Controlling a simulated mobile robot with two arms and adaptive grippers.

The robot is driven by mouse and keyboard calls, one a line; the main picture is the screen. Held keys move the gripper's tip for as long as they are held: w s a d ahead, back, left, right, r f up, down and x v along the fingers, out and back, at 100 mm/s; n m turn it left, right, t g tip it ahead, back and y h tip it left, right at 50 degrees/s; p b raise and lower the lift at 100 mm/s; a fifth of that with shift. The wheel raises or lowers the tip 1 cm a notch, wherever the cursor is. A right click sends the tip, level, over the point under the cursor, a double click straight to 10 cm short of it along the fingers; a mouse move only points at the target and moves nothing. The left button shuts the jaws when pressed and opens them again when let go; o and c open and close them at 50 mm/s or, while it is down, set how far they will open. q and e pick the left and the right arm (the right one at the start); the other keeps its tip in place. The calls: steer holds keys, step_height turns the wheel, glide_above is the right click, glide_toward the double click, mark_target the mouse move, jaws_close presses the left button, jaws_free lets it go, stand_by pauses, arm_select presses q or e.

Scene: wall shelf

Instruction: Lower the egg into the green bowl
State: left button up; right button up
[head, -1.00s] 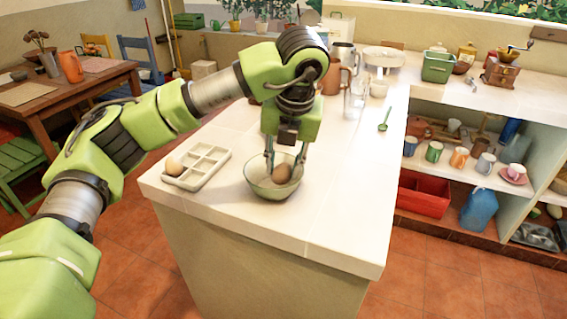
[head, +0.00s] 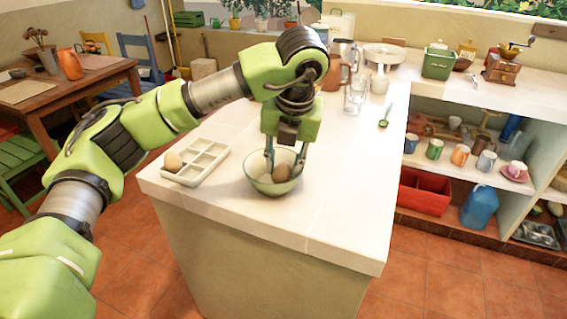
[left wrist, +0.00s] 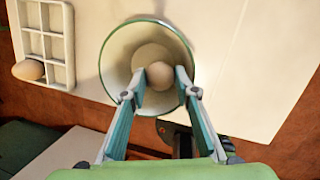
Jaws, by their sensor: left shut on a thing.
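The green bowl (head: 272,185) stands upright on the white counter near its front edge. A brown egg (head: 282,172) is inside the bowl's rim; in the left wrist view the egg (left wrist: 160,75) shows between the fingertips, over the bowl's pale inside. My left gripper (head: 284,165) points down into the bowl (left wrist: 112,60) and is shut on the egg. In the left wrist view its fingers (left wrist: 160,82) flank the egg. I cannot tell whether the egg touches the bowl's bottom. My right gripper is out of view.
A green spoon (head: 384,119), a glass jar (head: 356,97) and jugs stand farther back. The counter to the right of the bowl is clear.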

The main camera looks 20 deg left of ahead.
arm_select(q)
steer(key=o, duration=0.8)
steer(key=shift+c, duration=0.2)
steer(key=v, duration=0.8)
steer(key=shift+f, duration=0.1)
steer(key=x, duration=0.8)
steer(key=shift+r, duration=0.4)
